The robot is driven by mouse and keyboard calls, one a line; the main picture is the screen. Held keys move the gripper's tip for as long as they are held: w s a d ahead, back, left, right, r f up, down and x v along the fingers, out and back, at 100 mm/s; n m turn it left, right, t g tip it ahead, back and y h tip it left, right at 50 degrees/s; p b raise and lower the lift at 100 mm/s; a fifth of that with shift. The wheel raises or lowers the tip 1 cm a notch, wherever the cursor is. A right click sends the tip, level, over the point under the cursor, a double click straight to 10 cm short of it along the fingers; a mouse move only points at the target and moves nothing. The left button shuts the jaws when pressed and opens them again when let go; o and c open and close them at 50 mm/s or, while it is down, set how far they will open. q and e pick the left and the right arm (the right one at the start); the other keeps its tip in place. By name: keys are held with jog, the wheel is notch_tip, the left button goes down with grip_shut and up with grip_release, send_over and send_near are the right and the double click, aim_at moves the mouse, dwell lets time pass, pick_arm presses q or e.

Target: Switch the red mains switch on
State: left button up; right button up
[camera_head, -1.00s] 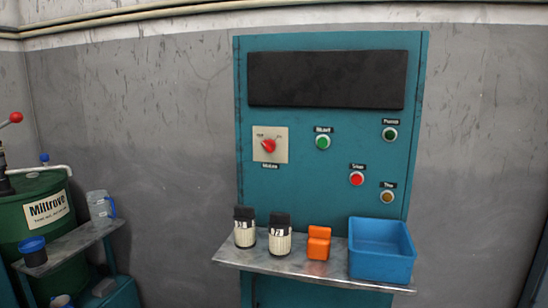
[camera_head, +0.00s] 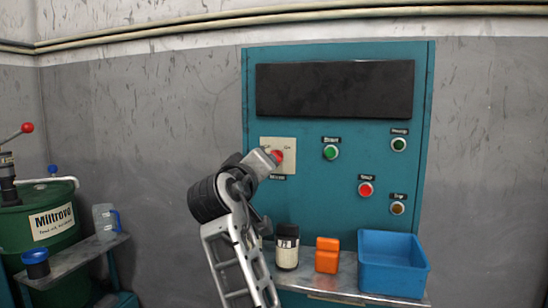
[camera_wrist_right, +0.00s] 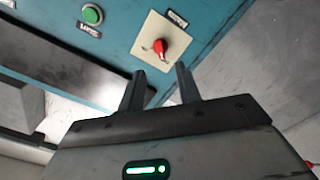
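The red mains switch (camera_head: 277,157) is a red knob on a cream plate at the left of the teal panel (camera_head: 335,140). It also shows in the right wrist view (camera_wrist_right: 160,47), where the whole knob and plate are visible. My right gripper (camera_head: 267,158) is at the plate in the head view and partly covers it. In the wrist view the right gripper's two fingers (camera_wrist_right: 162,78) are apart and empty, with the knob just beyond the tips, roughly between them. I cannot tell whether they touch the plate. My left gripper is not in view.
Green buttons (camera_head: 330,152), a red button (camera_head: 366,189) and a black display are on the panel. A shelf below holds a white-and-black canister (camera_head: 287,248), an orange block (camera_head: 327,255) and a blue bin (camera_head: 392,262). A green drum (camera_head: 40,225) stands at left.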

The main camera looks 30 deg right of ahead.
jog(key=p+x, duration=0.1)
jog(key=x, duration=0.8)
jog(key=shift+w+d, duration=0.25)
jog(key=shift+w, duration=0.05)
jog(key=shift+c, duration=0.3)
jog(key=c, duration=0.6)
